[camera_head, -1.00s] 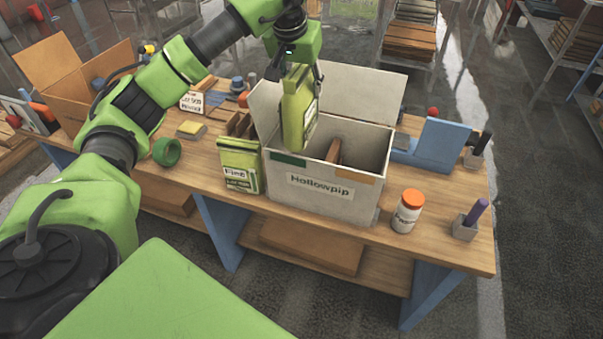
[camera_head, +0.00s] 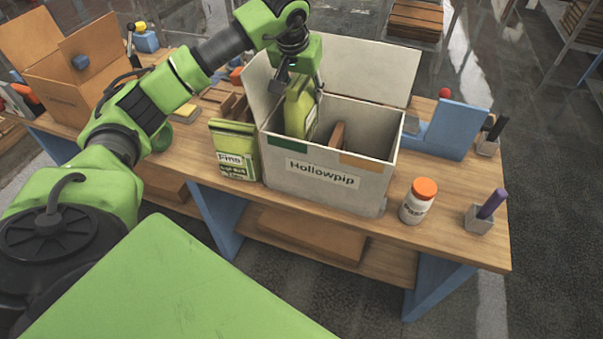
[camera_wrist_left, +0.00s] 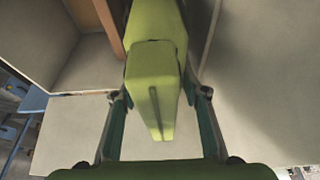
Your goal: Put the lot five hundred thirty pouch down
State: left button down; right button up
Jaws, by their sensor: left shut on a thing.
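A green pouch (camera_head: 300,106) is held upright by my left gripper (camera_head: 303,82), with its lower part inside the left compartment of the grey box labelled "Hollowpip" (camera_head: 377,181). In the left wrist view the pouch (camera_wrist_left: 155,85) sits between the two fingers of the left gripper (camera_wrist_left: 157,100). The pouch's bottom is hidden by the box's front wall, so I cannot tell whether it touches the floor. A second green pouch (camera_head: 236,152) stands on the table beside the box's left side. The lot numbers are too small to read. My right gripper is not in view.
A brown divider (camera_head: 336,134) stands inside the box, and its flaps (camera_head: 350,65) are open. A white jar with an orange lid (camera_head: 418,201) and a holder with a purple marker (camera_head: 482,216) stand to the right on the wooden table (camera_head: 350,229). A cardboard box (camera_head: 75,75) is at the left.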

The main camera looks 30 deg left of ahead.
pick_arm(q)
notch_tip(320, 180, down, 9)
jog(key=shift+r+p, duration=0.1)
jog(key=shift+p, duration=0.6)
notch_tip(320, 180, down, 3)
jog(key=shift+r+p, duration=0.1)
jog(key=shift+p, duration=0.45)
jog(key=shift+f, duration=0.4)
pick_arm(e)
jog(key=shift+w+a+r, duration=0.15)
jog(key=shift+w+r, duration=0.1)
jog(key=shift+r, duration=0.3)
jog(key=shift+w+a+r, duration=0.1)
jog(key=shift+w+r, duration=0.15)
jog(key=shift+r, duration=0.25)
pick_arm(q)
jog(key=shift+f, duration=0.15)
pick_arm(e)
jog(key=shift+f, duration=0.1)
pick_arm(q)
jog(key=shift+f+b, duration=0.15)
jog(key=shift+b, duration=0.15)
jog(key=c, duration=1.2)
grip_release()
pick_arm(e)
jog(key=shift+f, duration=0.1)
